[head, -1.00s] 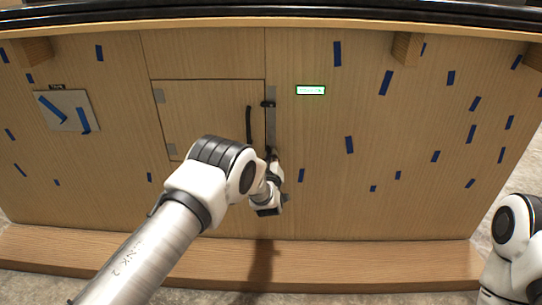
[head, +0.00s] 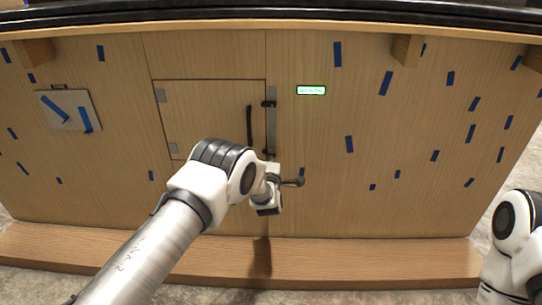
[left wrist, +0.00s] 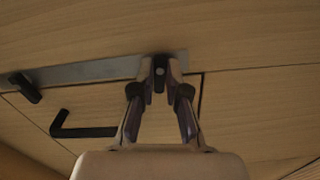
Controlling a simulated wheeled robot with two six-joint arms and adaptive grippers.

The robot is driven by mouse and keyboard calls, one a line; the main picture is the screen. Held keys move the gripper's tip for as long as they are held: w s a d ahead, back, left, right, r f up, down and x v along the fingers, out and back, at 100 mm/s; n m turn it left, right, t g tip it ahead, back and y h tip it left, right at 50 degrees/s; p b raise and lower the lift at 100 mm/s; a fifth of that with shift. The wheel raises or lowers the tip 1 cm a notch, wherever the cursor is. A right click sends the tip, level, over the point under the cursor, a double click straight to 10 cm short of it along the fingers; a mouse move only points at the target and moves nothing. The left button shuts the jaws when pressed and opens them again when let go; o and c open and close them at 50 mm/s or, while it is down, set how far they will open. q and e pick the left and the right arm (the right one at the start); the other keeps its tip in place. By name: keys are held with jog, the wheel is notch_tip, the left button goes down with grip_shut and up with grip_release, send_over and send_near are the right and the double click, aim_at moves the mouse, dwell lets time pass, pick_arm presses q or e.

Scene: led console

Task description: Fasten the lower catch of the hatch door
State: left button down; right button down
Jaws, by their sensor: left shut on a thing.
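The hatch door (head: 205,110) is a wooden panel lying flush in the console front, with a black bar handle (head: 249,125) near its right edge. A grey metal strip (head: 272,125) runs beside that edge and carries the black upper catch (head: 268,103). In the left wrist view, my left gripper (left wrist: 160,72) is shut on the black lower catch (left wrist: 159,78), which lies across the strip between the fingertips. In the head view my left gripper (head: 270,165) mostly hides that catch. My right arm shows at the right edge; its gripper is out of view.
A small green-lit display (head: 311,90) sits right of the door. A grey plate with blue strips (head: 68,110) is at the left. Blue tape marks dot the panel. A wooden ledge (head: 350,254) runs along the bottom.

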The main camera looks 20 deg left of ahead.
pick_arm(q)
jog(key=shift+n, duration=0.9)
jog(key=c, duration=1.2)
grip_release()
jog(key=v, duration=1.2)
